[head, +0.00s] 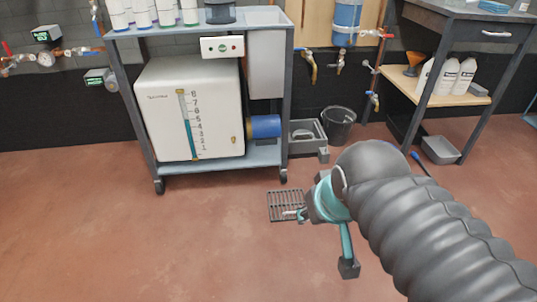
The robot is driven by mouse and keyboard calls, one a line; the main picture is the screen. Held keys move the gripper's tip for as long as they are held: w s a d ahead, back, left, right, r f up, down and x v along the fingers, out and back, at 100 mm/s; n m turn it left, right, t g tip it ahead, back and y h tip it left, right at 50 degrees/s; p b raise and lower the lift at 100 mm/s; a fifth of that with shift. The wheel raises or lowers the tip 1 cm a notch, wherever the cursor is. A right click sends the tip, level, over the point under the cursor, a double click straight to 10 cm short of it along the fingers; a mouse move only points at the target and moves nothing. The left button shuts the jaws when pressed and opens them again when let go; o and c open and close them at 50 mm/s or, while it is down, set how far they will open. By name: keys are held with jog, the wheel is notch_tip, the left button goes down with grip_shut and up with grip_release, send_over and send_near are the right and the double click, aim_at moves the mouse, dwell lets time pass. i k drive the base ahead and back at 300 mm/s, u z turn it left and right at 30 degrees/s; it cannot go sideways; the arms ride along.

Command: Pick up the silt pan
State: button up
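A shallow grey pan (441,150) lies on the floor under the front of the right-hand bench. A grey rectangular box (306,137) with something pale inside stands on the floor just right of the cart. I cannot tell for certain which is the silt pan; the shallow one looks most like a pan. My gripper (335,212) is over the open floor, in front of the cart and well apart from both. Its teal fingers are spread, with one dark tip low and one high. I see nothing held between them.
A wheeled cart (220,168) carries a white tank (192,108). A black bucket (338,124) stands by the wall. The bench (408,107) has legs around the shallow pan and white jugs (457,77) on its shelf. A floor grate (284,205) is near my gripper. The front floor is clear.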

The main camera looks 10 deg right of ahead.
aim_at(303, 137)
jog(key=u, duration=0.3)
jog(key=k, duration=0.35)
jog(key=z, duration=1.3)
jog(key=i, duration=1.45)
jog(key=u, duration=0.65)
jog(key=i, duration=0.6)
jog(key=u, duration=0.6)
